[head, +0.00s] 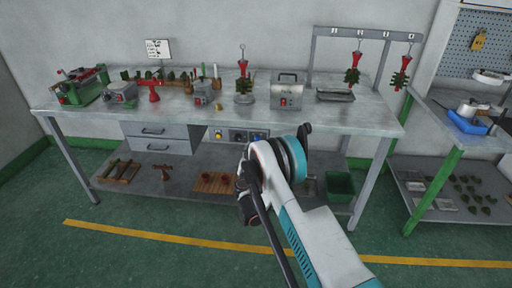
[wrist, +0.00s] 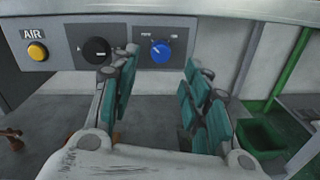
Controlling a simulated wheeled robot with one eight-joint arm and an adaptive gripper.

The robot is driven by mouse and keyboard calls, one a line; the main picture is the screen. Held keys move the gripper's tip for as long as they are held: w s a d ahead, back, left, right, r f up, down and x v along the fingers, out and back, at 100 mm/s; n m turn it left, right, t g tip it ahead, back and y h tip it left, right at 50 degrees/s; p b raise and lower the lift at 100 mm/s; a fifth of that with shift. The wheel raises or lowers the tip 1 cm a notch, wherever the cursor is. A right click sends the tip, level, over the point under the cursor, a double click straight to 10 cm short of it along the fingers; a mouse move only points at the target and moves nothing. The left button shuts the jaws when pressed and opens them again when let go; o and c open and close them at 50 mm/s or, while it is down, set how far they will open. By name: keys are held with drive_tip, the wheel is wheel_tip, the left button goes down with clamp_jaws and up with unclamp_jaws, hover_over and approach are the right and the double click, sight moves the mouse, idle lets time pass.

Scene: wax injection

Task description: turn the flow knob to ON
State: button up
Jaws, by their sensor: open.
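A grey control panel (wrist: 70,66) under the bench top carries a black knob (wrist: 96,50) and a blue knob (wrist: 161,52). Small labels above the knobs are too blurred to read, so I cannot tell which is named flow. The blue knob's pale mark points to the upper left. My gripper (wrist: 159,82) is open, with teal-padded fingers on either side of the blue knob in the picture. Nothing is between the fingers, and they do not visibly touch the knob. In the head view my arm hides part of the panel (head: 222,134).
A yellow AIR button (wrist: 38,51) sits at the panel's left. The workbench (head: 225,116) above holds machines and wax trees. Below are a lower shelf (head: 145,189) and a green bin (wrist: 262,137) at the right. A drawer unit (head: 153,143) stands left of the panel.

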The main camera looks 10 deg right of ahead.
sight(257, 139)
drive_tip(key=b+x, duration=0.1)
drive_tip(key=x, duration=0.4)
drive_tip(key=shift+w+d, duration=0.15)
drive_tip(key=shift+w, duration=0.2)
drive_tip(key=shift+c, duration=0.3)
clamp_jaws()
